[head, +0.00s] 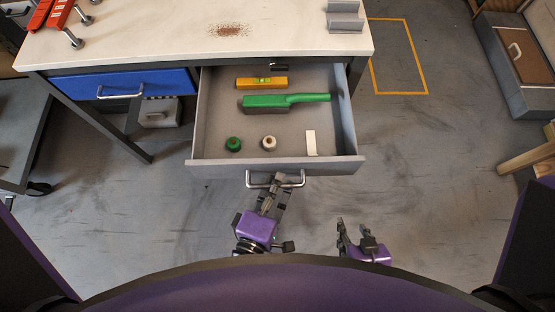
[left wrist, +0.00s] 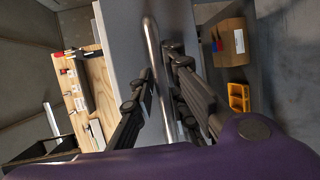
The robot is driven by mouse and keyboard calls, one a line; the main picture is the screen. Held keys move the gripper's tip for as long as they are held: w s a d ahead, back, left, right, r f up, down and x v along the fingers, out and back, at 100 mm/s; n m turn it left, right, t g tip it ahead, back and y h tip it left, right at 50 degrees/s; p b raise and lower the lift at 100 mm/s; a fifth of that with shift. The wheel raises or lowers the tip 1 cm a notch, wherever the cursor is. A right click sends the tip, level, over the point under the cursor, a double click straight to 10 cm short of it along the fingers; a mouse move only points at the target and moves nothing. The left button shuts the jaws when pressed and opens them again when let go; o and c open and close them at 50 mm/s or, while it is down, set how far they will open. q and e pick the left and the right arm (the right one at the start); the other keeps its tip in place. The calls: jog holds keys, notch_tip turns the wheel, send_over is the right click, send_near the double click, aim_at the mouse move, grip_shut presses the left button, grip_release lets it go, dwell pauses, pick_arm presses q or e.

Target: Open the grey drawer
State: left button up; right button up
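The grey drawer (head: 180,166) hangs pulled far out from under the white-topped workbench, its inside open to view. Its metal bar handle (head: 290,183) is on the front face and also shows in the left wrist view (left wrist: 152,45). My left gripper (head: 272,187) is at the handle, with the bar between its fingertips; it also shows in the left wrist view (left wrist: 160,75). The fingers close in on the bar from both sides. My right gripper (head: 354,229) is open and empty, in front of the drawer and to the right, apart from it.
The drawer holds a yellow level (head: 262,83), a green brush (head: 275,101), a small green round item (head: 233,144), a white roll (head: 268,142) and a white strip (head: 311,142). A blue drawer (head: 165,82) beside it is shut.

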pick_arm(q)
jog(key=shift+o, duration=1.1)
jog(key=shift+s, duration=0.1)
jog(key=v, duration=1.2)
